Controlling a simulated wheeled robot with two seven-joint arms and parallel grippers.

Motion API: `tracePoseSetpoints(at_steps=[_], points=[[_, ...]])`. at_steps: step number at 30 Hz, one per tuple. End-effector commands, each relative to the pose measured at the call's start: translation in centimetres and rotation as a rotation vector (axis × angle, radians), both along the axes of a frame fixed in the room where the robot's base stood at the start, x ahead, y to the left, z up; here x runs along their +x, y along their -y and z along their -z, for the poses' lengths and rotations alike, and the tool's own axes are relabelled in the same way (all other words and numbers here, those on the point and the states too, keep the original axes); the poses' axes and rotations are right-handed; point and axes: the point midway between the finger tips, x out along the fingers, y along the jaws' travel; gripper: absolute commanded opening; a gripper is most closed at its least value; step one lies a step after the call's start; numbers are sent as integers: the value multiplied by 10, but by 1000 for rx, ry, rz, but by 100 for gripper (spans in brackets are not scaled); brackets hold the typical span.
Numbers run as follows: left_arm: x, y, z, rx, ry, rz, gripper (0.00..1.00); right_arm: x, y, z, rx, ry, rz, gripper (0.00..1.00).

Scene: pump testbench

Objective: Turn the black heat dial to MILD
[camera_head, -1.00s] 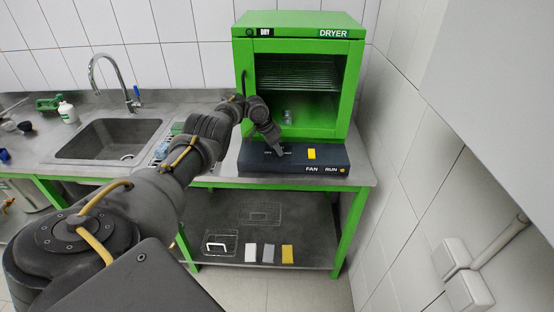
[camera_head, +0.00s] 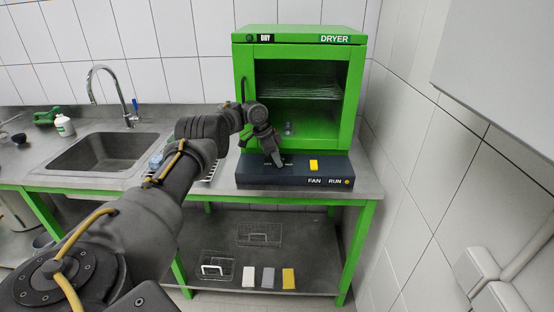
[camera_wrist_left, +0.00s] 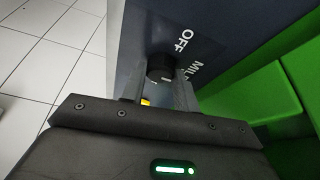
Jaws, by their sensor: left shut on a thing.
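The black heat dial (camera_wrist_left: 160,68) sits on the dark control panel (camera_wrist_left: 235,25) and shows between the fingers of my left gripper (camera_wrist_left: 158,88) in the left wrist view. The gripper is shut on the dial. White OFF and MILD labels are printed beside the dial; MILD is partly cut off by a finger. I cannot tell which label the dial points to. In the head view my left gripper (camera_head: 276,163) reaches down to the panel at the left of the yellow switch (camera_head: 313,165) and hides the dial. My right gripper is not in view.
The green dryer (camera_head: 300,90) stands open-fronted behind the panel, with a wire shelf inside. A sink (camera_head: 105,152) and tap are on the left. A tiled wall closes the right side.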

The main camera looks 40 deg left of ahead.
Motion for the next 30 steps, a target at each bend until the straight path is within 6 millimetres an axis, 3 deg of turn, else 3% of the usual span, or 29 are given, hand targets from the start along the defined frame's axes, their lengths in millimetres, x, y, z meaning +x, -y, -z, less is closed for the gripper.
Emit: tracePoseSetpoints(at_steps=[2, 3, 7, 17, 30], points=[[-2, 0, 3, 1, -7, 1, 7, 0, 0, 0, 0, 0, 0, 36], [-2, 0, 3, 1, -7, 1, 34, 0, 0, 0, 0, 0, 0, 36], [-1, 0, 2, 0, -5, 0, 51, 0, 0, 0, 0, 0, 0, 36], [-1, -1, -2, 0, -1, -1, 52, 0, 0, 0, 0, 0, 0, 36], [-19, -18, -60, -1, -2, -1, 52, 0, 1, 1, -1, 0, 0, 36]])
